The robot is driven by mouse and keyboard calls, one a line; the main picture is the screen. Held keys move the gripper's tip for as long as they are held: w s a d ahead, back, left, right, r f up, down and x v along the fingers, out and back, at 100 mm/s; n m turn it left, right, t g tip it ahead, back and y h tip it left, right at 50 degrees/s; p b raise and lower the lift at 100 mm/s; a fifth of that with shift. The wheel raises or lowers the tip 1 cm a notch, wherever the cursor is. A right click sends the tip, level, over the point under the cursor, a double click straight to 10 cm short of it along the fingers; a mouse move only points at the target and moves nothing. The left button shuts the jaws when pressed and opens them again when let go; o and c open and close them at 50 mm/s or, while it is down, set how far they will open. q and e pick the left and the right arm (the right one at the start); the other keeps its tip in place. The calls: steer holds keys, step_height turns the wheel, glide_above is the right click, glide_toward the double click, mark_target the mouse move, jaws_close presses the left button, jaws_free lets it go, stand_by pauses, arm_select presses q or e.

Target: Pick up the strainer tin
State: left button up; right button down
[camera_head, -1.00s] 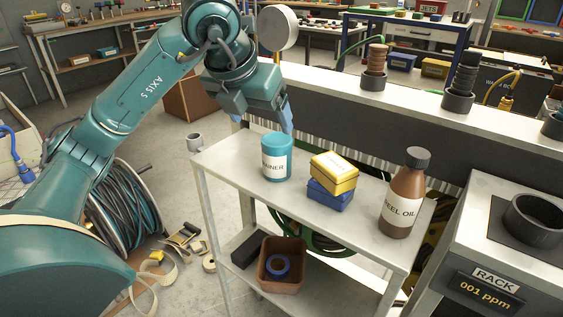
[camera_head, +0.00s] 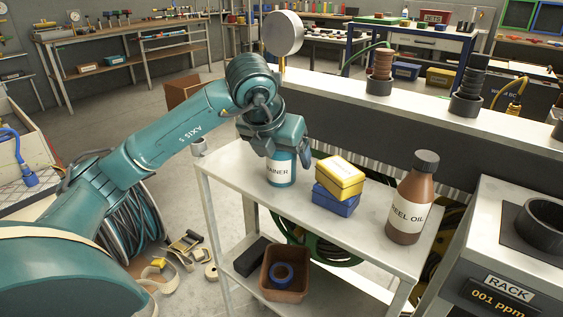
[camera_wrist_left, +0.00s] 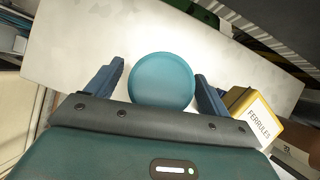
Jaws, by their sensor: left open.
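The strainer tin (camera_head: 281,170) is a teal cylinder with a white label, upright on the top shelf of the grey cart. In the left wrist view its round teal lid (camera_wrist_left: 162,81) lies between my two blue fingers. My left gripper (camera_head: 279,153) is over the tin, its fingers down on either side of it. The gripper hides part of the tin's top in the head view. My right gripper is not in view.
A yellow box (camera_head: 341,173) lies on a blue box (camera_head: 333,200) just right of the tin. A brown reel oil bottle (camera_head: 410,205) stands further right. The cart's top (camera_head: 235,172) is clear left of the tin. A long ledge (camera_head: 430,112) runs behind.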

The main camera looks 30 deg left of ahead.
arm_select(q)
steer(key=shift+c, duration=0.3)
steer(key=c, duration=1.1)
steer(key=shift+r, duration=0.1)
